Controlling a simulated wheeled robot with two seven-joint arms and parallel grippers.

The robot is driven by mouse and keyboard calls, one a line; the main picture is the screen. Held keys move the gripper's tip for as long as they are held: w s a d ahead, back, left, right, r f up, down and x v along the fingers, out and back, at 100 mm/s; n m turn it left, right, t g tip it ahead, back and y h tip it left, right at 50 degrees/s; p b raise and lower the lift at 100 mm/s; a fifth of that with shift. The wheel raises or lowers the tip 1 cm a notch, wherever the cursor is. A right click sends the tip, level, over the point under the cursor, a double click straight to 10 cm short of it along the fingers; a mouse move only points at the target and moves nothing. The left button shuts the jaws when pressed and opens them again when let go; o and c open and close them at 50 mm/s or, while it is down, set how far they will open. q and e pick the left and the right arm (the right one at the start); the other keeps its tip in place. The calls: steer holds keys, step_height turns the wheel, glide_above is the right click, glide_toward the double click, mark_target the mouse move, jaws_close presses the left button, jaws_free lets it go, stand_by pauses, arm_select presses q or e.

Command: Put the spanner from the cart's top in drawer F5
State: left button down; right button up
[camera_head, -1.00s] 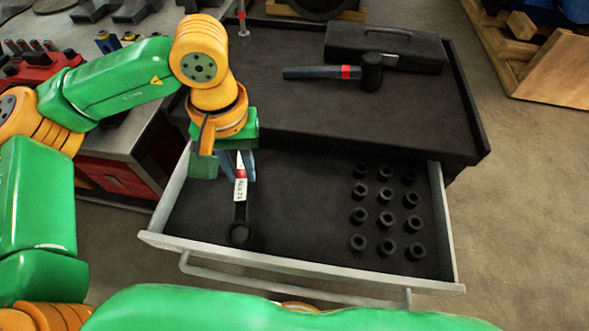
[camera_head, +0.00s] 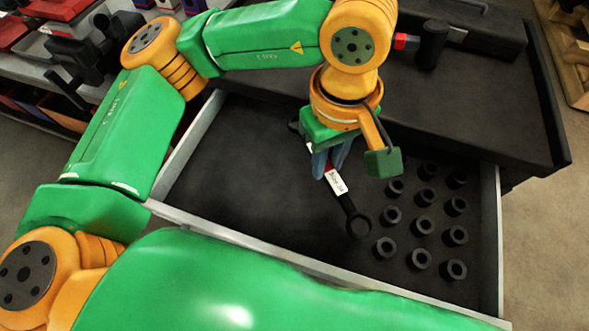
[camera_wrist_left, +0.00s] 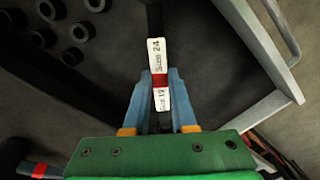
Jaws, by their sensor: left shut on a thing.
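The spanner (camera_head: 337,182) is dark with a white and red label band and a ring end. It also shows in the wrist view (camera_wrist_left: 158,62), its label reading "Size 24". My left gripper (camera_head: 325,168) is shut on its handle, with the blue fingers (camera_wrist_left: 160,88) on either side of the label. The spanner is over the open drawer (camera_head: 235,165), its ring end pointing toward the drawer's front and close to the sockets. I cannot tell whether it touches the drawer floor. No drawer number is readable. My right gripper is not in view.
Several black sockets (camera_head: 424,225) stand in rows at the drawer's right side. The drawer's left part is bare. The cart top (camera_head: 490,105) holds a hammer (camera_head: 432,45) and a black case (camera_head: 485,28). A workbench with tools stands at the far left.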

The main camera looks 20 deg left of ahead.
arm_select(q)
steer(key=p, duration=0.1)
glide_above(288, 184)
step_height(288, 184, down, 6)
steer(key=shift+d, duration=0.1)
step_height(288, 184, down, 4)
steer(key=shift+r+p, duration=0.2)
steer(key=shift+p, duration=0.8)
steer(key=shift+w+f, duration=0.1)
steer(key=shift+f+b, duration=0.2)
steer(key=shift+b, duration=0.2)
steer(key=c, duration=0.7)
jaws_free()
steer(key=shift+r, duration=0.1)
steer(key=shift+c, duration=0.2)
